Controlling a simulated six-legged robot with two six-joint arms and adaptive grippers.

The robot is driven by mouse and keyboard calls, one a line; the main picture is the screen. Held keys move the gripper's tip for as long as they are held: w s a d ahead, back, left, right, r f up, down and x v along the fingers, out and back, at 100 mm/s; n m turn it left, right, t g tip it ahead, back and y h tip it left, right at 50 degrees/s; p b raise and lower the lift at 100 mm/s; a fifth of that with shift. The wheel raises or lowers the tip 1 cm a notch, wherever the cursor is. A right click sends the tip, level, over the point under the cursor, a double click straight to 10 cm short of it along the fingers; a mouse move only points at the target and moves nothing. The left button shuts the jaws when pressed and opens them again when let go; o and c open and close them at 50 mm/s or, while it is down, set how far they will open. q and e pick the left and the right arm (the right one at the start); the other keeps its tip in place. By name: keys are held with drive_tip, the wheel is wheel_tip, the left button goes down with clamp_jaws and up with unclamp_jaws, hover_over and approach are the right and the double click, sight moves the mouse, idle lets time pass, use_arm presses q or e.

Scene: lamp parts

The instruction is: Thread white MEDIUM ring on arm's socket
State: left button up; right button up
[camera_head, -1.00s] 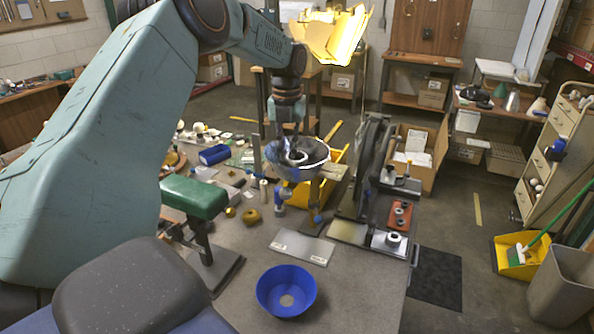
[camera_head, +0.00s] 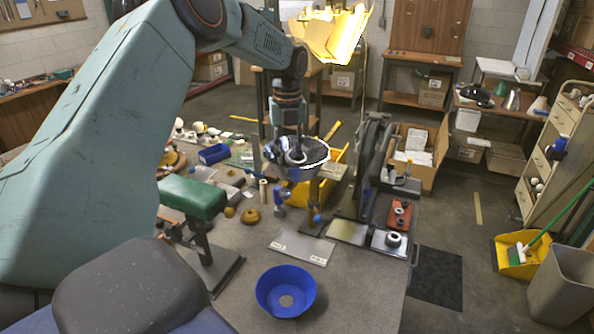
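My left gripper (camera_head: 291,151) points down from the teal arm, just over the dark bowl-shaped lamp shade (camera_head: 313,170) on the stand in the middle of the bench. A small whitish ring (camera_head: 297,158) shows at the fingertips, inside the outline of the shade. The fingers are small and dark, so I cannot tell whether they grip the ring or whether it sits around the socket. The socket is hidden by the fingers and ring. The right edge of the shade shows as a bright white arc. My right gripper is not in view.
A blue bowl (camera_head: 286,291) with a hole stands at the front of the bench. A green-topped stand (camera_head: 192,197) is at left. A dark upright press (camera_head: 371,165) stands close right of the shade. A flat grey plate (camera_head: 303,247) lies in front.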

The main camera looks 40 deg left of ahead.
sight(302, 163)
use_arm(q)
drive_tip(key=n, duration=0.4)
drive_tip(key=shift+s+d, duration=0.3)
drive_tip(key=shift+d, duration=0.1)
drive_tip(key=n, duration=0.3)
drive_tip(key=d+n, duration=0.1)
drive_tip(key=n, duration=0.1)
drive_tip(key=shift+n, duration=0.4)
drive_tip(key=shift+d+n, duration=0.2)
drive_tip(key=shift+n, duration=0.8)
drive_tip(key=n, duration=0.5)
drive_tip(key=shift+w+d, duration=0.25)
drive_tip(key=shift+d, duration=0.15)
drive_tip(key=n, duration=0.4)
drive_tip(key=w+n, duration=0.1)
drive_tip(key=n, duration=0.1)
drive_tip(key=shift+w+d+n, duration=0.1)
drive_tip(key=shift+d+n, duration=0.2)
drive_tip(key=shift+n, duration=0.1)
clamp_jaws()
drive_tip(key=shift+d, duration=0.2)
